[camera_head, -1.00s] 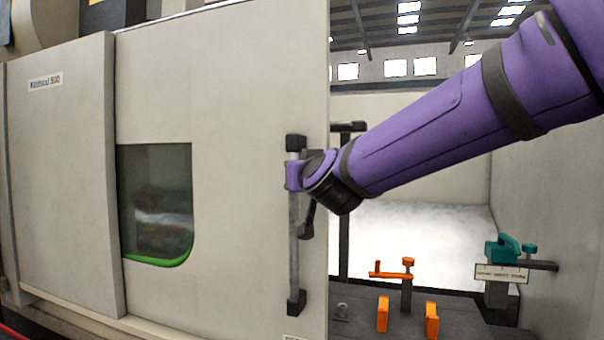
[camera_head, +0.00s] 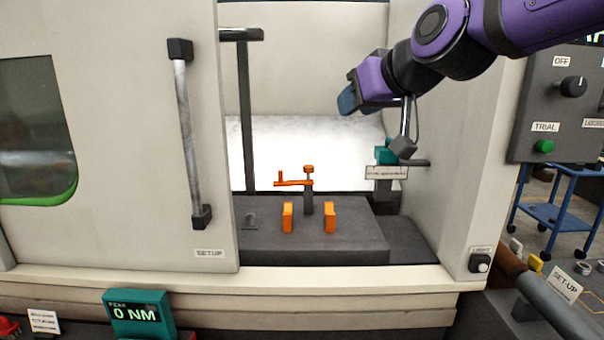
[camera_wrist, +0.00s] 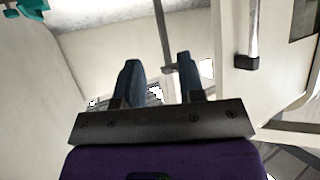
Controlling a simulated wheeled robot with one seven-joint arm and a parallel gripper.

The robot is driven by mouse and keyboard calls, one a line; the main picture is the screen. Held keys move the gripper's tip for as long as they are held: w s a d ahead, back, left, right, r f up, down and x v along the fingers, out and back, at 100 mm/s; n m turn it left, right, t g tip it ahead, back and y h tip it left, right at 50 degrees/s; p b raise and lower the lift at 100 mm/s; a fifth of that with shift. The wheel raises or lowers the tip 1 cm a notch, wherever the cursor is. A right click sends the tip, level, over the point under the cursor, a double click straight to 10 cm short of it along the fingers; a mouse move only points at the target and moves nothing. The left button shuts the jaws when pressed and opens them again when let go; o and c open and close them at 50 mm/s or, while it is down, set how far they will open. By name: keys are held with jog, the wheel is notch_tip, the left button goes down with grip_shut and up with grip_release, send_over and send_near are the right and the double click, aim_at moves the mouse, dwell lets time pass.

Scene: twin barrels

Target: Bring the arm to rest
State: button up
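My purple arm (camera_head: 440,45) reaches in from the upper right across the machine's opening. In the head view my gripper (camera_head: 347,101), with dark blue fingers, hangs in front of the opening, well right of the door handle (camera_head: 188,130). In the wrist view my gripper (camera_wrist: 160,78) has its two fingers apart with nothing between them. The sliding door (camera_head: 140,60) stands to the left of the opening. Its handle also shows at the upper right of the wrist view (camera_wrist: 253,35), clear of the fingers.
Inside are an orange clamp (camera_head: 295,183), two orange blocks (camera_head: 288,217) (camera_head: 330,217) and a teal device (camera_head: 385,152). A metal rod with a dark end (camera_head: 403,148) shows below my arm. A control panel (camera_head: 560,105) and blue cart (camera_head: 553,213) stand right. A teal "0 NM" display (camera_head: 138,313) is in front.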

jog(key=s+d+f+m+g+h, duration=0.2)
jog(key=s+d+f, duration=0.4)
jog(key=s+d, duration=0.4)
jog(key=s+d+f+m+g+h, duration=0.3)
jog(key=s+d+f, duration=0.3)
jog(key=s+d, duration=0.5)
jog(key=shift+s+f+h, duration=0.4)
jog(key=shift+s+h, duration=0.1)
